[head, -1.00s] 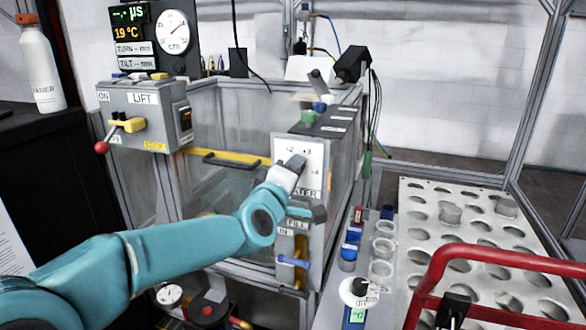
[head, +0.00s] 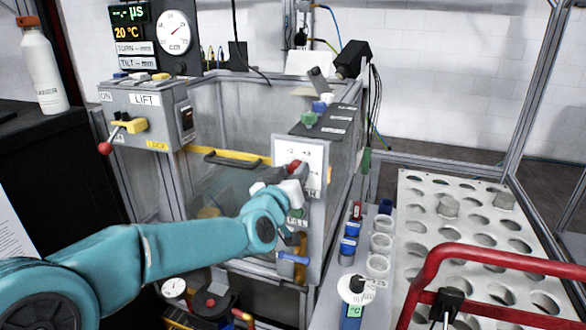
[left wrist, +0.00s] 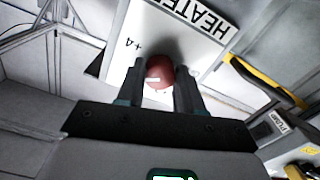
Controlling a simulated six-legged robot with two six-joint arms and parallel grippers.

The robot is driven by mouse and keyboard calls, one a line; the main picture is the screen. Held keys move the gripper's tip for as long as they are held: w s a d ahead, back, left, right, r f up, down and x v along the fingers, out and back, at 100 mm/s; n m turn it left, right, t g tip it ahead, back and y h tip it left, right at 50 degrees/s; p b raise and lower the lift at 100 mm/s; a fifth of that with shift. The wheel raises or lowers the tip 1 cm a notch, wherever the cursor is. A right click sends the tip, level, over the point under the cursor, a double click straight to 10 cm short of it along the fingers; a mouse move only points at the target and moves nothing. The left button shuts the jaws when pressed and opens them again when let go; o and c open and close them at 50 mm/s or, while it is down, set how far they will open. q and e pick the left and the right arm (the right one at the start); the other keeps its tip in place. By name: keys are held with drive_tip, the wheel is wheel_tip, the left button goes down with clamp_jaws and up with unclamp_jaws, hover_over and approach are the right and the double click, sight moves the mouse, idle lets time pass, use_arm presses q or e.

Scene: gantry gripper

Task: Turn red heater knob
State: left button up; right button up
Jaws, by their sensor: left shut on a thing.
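The red heater knob (left wrist: 160,72) sits on the white HEATER panel (left wrist: 185,30), with scale markings beside it. In the left wrist view it lies between my two dark fingers, which touch its sides. In the head view only a bit of the red knob (head: 297,166) shows on the heater panel (head: 312,156) at the front of the tank. My left gripper (head: 288,174) is shut on the knob, and its wrist covers the lower part of the panel. My right gripper does not show.
The LIFT box (head: 145,100) with a red-tipped lever stands to the left of the tank. A blue handle (head: 293,258) is just below my gripper. A perforated rack (head: 420,200) and a red tubular frame (head: 432,272) fill the right side.

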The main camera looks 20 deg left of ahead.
use_arm(q)
drive_tip(key=m+p, duration=0.1)
drive_tip(key=m, duration=0.4)
drive_tip(key=shift+r, duration=0.1)
drive_tip(key=shift+m+p, duration=0.3)
idle(0.4)
drive_tip(key=o, duration=1)
drive_tip(key=s, duration=1.6)
drive_tip(key=shift+s+a+b, duration=0.2)
drive_tip(key=shift+a+b, duration=0.05)
drive_tip(key=shift+b, duration=0.1)
